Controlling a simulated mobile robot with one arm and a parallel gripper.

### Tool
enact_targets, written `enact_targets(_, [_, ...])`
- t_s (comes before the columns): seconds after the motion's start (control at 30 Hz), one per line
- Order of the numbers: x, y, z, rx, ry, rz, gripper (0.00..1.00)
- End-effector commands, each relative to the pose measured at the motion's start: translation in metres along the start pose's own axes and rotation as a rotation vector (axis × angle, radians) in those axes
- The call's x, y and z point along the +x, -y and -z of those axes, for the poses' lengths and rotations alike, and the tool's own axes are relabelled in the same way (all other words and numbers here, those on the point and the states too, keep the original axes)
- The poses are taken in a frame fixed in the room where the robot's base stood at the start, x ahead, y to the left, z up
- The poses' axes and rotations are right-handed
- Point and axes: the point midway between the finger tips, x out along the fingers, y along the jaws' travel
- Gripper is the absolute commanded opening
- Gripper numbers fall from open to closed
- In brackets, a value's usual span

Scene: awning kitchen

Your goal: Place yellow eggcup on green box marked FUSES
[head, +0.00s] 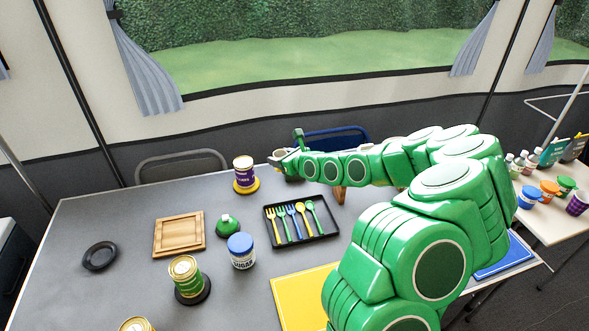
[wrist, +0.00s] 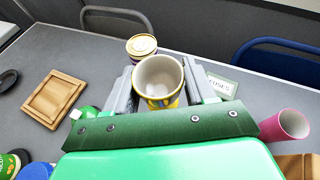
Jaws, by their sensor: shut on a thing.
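The yellow eggcup (wrist: 158,80) is between the two fingers of my gripper (wrist: 160,98) in the wrist view, its pale open mouth facing the camera. The gripper is shut on it. A pale green-edged top marked FUSES (wrist: 222,86) shows just right of the right finger; part of that box is hidden by the finger. In the head view my gripper (head: 281,158) is at the far side of the table, small and partly hidden by my arm. The eggcup is too small there to make out clearly, and I cannot make out the box.
A purple tin (head: 243,170) on a yellow disc stands left of the gripper. A pink cup (wrist: 287,124) is to the right in the wrist view. A black cutlery tray (head: 301,239), a sugar jar (head: 241,252) and a wooden board (head: 179,234) lie nearer. Chairs stand behind the table.

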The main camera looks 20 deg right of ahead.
Motion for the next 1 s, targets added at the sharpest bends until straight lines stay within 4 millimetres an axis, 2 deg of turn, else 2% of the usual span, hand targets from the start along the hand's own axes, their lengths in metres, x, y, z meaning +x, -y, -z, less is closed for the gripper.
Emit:
enact_targets(0.03, [-0.008,0.016,0.002,0.007,-0.003,0.02,0.24])
enact_targets(0.13, [-0.02,0.037,0.006,0.019,-0.01,0.047,0.24])
enact_targets(0.37, [-0.032,0.059,0.01,0.03,-0.016,0.075,0.24])
enact_targets(0.57, [-0.018,0.069,0.012,0.027,-0.017,0.079,0.24])
enact_targets(1.0, [0.024,0.09,0.019,0.027,-0.017,0.077,0.24])
